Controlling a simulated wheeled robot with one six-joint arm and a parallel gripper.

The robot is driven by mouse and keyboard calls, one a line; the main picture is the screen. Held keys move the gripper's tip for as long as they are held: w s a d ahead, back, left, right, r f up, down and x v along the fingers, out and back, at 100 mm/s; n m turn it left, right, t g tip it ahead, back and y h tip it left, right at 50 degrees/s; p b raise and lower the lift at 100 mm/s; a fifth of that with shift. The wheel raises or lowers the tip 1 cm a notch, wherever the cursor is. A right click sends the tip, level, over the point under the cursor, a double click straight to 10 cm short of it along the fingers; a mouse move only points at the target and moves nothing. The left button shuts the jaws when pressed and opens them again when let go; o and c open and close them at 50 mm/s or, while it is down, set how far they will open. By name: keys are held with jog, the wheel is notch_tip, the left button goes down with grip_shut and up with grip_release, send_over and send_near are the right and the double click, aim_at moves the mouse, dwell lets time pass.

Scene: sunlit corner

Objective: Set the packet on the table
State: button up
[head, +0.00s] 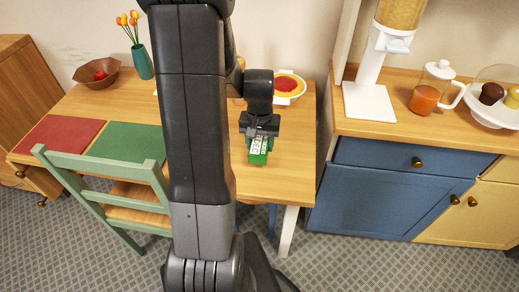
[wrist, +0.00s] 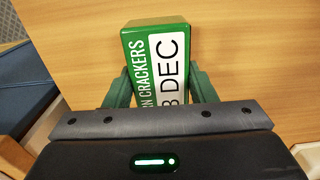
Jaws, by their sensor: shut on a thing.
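The packet (head: 258,151) is a green box with a white label. In the wrist view the packet (wrist: 156,60) shows the words "CRACKERS" and "DEC". My gripper (head: 260,137) is shut on it, with one finger on each side in the wrist view (wrist: 158,88). The packet is over the right part of the wooden table (head: 290,130), near its front edge. I cannot tell whether its underside touches the tabletop.
A bowl with red food (head: 288,86) stands behind my gripper. A green mat (head: 126,142), a red mat (head: 58,136), a brown bowl (head: 97,76) and a vase (head: 142,62) are at left. A green chair (head: 104,174) stands in front. Bare tabletop surrounds the packet.

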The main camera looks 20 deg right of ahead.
aim_at(260, 150)
jog(key=shift+f, duration=1.55)
jog(key=shift+f+b, duration=0.2)
jog(key=shift+b, duration=0.1)
jog(key=o, duration=1.1)
jog(key=shift+c, duration=0.2)
jog(key=shift+r, duration=0.1)
notch_tip(260, 150, up, 12)
jog(key=shift+r+p, duration=0.15)
jog(key=shift+p, duration=0.6)
